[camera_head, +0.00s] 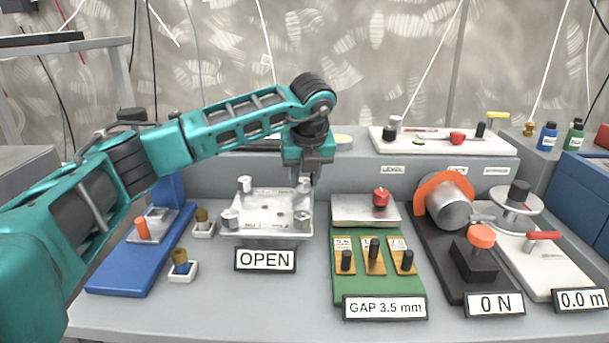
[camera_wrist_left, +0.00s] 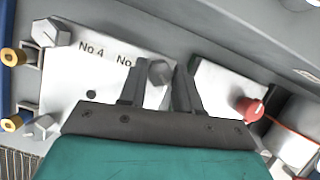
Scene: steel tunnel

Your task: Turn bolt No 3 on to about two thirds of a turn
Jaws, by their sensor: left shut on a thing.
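A pale metal plate (camera_head: 268,207) holds a bolt near each corner. My left gripper (camera_head: 307,177) points down over the far right bolt (camera_head: 304,187). In the left wrist view its two dark fingers (camera_wrist_left: 160,90) stand on either side of this bolt's grey head (camera_wrist_left: 159,72) and are shut on it. The plate (camera_wrist_left: 108,75) carries the print "No 4" near the far left bolt (camera_wrist_left: 48,32). A second "No" is printed beside the held bolt, its number hidden by a finger. My right gripper is not in view.
An "OPEN" sign (camera_head: 265,260) stands in front of the plate. To the right is a green board (camera_head: 350,284) with a red knob (camera_head: 381,197), then a dark stand with an orange-ringed cylinder (camera_head: 448,206). A blue base (camera_head: 128,276) and small yellow-topped parts (camera_head: 181,262) are at left.

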